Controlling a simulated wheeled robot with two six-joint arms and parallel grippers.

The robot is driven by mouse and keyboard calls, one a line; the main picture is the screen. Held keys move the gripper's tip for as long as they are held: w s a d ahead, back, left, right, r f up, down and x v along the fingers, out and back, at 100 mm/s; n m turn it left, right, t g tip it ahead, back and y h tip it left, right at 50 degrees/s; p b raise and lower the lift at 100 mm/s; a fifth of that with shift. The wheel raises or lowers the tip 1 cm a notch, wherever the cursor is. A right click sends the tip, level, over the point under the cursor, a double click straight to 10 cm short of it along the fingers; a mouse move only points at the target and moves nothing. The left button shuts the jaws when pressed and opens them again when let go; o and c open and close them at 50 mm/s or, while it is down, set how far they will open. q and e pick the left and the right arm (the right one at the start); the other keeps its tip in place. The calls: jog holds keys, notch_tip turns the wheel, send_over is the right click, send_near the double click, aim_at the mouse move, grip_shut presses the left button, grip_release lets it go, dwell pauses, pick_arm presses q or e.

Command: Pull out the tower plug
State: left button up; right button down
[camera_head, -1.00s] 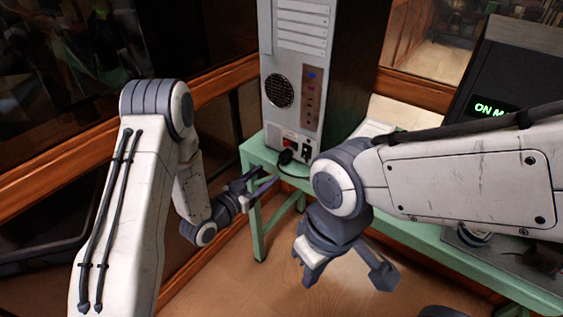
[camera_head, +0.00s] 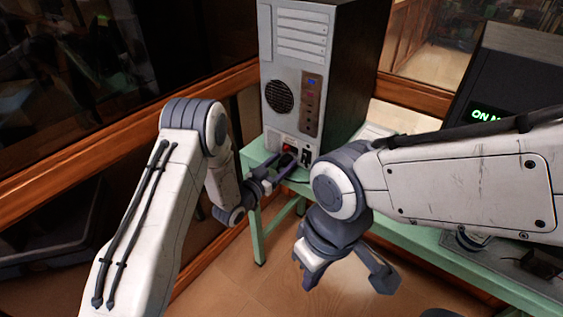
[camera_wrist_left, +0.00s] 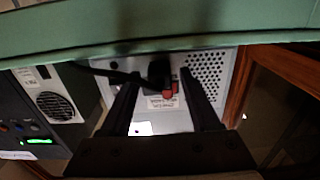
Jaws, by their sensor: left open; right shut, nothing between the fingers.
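The computer tower (camera_head: 296,90) stands upright on the green table, its back panel facing me. A black plug (camera_wrist_left: 158,72) with a dark cable sits at the tower's panel beside a red switch. My left gripper (camera_head: 280,171) is open just in front of the tower's lower back. In the left wrist view its two fingers (camera_wrist_left: 160,84) lie on either side of the plug, with visible gaps. In the head view the fingers partly hide the plug. My right gripper (camera_head: 345,268) is shut and empty, low in front of the table, well away from the tower.
The green table (camera_head: 400,232) runs to the right; its edge spans the top of the left wrist view. A dark box with a lit green display (camera_head: 487,115) stands at the right. A wooden rail (camera_head: 415,92) lies behind. The floor in front is clear.

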pick_arm(q)
grip_shut()
dwell(1.4)
